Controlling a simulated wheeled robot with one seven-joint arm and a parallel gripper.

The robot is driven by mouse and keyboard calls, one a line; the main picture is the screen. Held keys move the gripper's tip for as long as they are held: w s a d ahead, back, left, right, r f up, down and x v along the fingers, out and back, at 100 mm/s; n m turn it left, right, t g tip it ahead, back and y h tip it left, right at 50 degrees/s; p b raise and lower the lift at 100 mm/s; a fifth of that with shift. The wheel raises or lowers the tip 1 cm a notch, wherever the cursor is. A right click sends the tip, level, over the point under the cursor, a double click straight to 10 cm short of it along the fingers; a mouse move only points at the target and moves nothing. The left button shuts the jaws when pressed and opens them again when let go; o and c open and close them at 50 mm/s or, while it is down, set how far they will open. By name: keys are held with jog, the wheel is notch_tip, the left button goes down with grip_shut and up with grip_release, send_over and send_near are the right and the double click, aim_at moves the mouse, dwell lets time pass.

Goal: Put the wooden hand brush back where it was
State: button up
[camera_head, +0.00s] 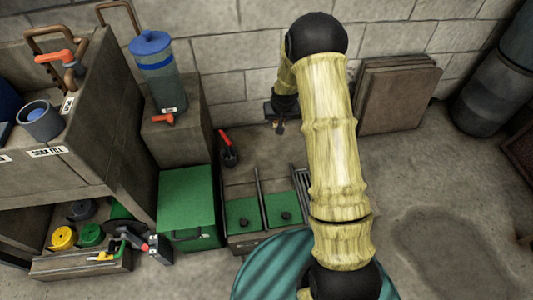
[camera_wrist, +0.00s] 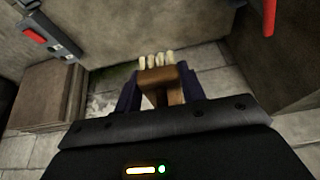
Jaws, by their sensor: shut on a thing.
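The wooden hand brush (camera_wrist: 159,81) shows in the wrist view as a brown wooden block with a row of cream bristle tufts at its far end. My gripper (camera_wrist: 159,88) is shut on it, with a dark finger on each side of the wood. In the head view my gripper (camera_head: 279,112) is small, beyond my arm and close to the block wall. The brush is hard to make out there, only a small brownish bit below the gripper. The brush's former place cannot be told from these frames.
A low unit with two green panels (camera_head: 242,213) and a red-handled lever (camera_head: 226,140) lies below my gripper. A green box (camera_head: 188,205) and a blue-lidded canister (camera_head: 156,75) stand left. Flat boards (camera_head: 398,95) lean on the wall. Floor at right is open, with a damp patch.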

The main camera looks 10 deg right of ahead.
jog(key=w+a+b+x, duration=0.1)
jog(key=a+b+x, duration=0.1)
jog(key=b+x, duration=1.3)
jog(key=x, duration=0.3)
jog(key=shift+w+r, duration=0.15)
jog(key=shift+w, duration=0.05)
jog(key=b, duration=0.4)
send_over(269, 148)
jog(key=s, duration=0.1)
jog(key=f, duration=0.6)
jog(key=shift+s+f, duration=0.15)
jog(key=shift+s, duration=0.05)
jog(key=shift+f, duration=0.1)
jog(key=shift+f+b, duration=1.3)
jog(key=shift+f, duration=0.5)
jog(key=shift+f, duration=0.15)
